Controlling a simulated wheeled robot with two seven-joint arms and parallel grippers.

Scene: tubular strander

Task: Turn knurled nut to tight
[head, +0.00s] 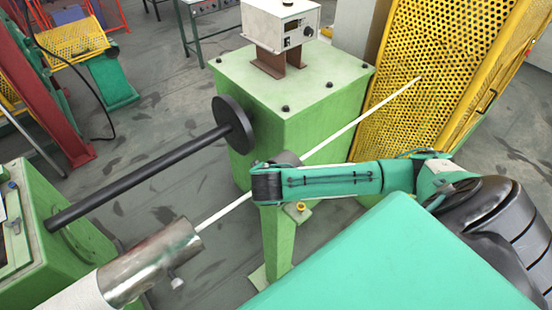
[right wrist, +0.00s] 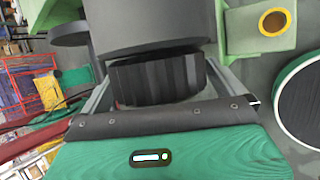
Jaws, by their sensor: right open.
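The knurled nut (right wrist: 158,78) is a black ribbed cylinder in the middle of the right wrist view, below a smooth grey cylinder (right wrist: 150,28). My right gripper (right wrist: 162,82) is open, with one grey finger on each side of the nut. I cannot tell whether the fingers touch it. In the head view my right arm comes in from the right, and its wrist end (head: 266,184) is at a grey round holder (head: 287,158) on a green post. There the wrist hides the nut and the fingers. My left gripper is not in view.
A white strand (head: 350,124) runs diagonally through the holder from a metal tube (head: 150,262). A green cabinet (head: 290,95) with a control box (head: 281,22) stands behind. A black rod (head: 140,178) ends in a disc (head: 233,124). A yellow perforated guard (head: 440,60) stands at the right.

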